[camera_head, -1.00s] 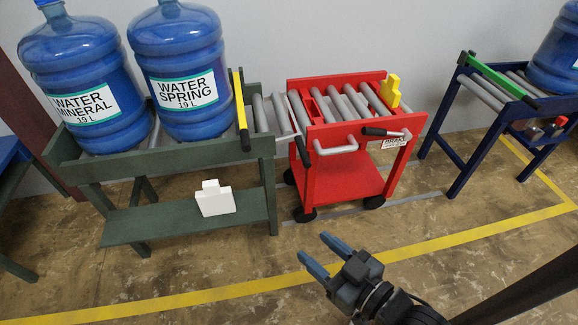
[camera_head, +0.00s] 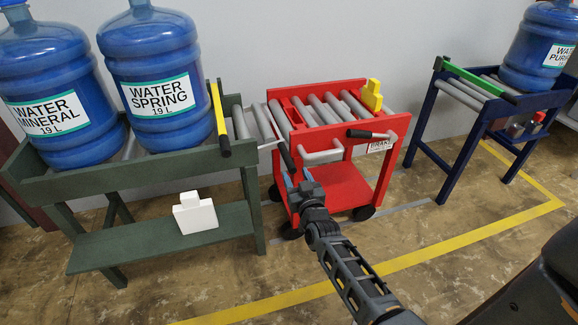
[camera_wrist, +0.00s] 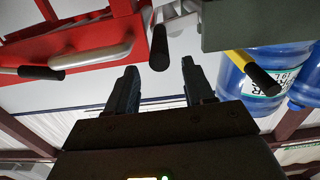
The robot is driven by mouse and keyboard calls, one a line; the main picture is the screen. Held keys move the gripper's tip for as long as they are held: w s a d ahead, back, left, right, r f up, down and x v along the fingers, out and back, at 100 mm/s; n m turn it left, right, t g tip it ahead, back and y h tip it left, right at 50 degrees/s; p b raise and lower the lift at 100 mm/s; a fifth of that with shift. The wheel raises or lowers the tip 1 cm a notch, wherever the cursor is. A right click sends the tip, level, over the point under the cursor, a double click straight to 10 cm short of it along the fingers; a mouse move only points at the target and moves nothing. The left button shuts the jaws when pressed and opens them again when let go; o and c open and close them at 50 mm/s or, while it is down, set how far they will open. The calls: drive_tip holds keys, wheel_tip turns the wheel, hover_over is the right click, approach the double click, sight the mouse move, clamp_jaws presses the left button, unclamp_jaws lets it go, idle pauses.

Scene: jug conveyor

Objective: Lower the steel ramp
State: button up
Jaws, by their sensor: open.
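The steel ramp appears to be the grey metal piece (camera_head: 264,122) at the left end of the red cart (camera_head: 345,186), facing the green conveyor. A black-ended handle (camera_head: 286,158) hangs there, just above my gripper (camera_head: 298,179). In the wrist view, my gripper (camera_wrist: 159,72) is open and empty. The black grip (camera_wrist: 159,51) of a grey bar shows between its fingers in the picture, just beyond the tips. I cannot tell whether they touch. Much of the ramp is hidden.
A green conveyor (camera_head: 160,168) with two blue water jugs (camera_head: 155,75) stands left. Its yellow lever (camera_head: 218,112) has a black grip. The cart's brake lever (camera_head: 372,134) is at its right front. A blue conveyor (camera_head: 470,115) stands right. Open floor lies in front.

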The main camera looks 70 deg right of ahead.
sight(289, 161)
drive_tip(key=b+x, duration=0.1)
drive_tip(key=x, duration=0.6)
drive_tip(key=shift+w, duration=0.1)
drive_tip(key=shift+c, duration=0.4)
clamp_jaws()
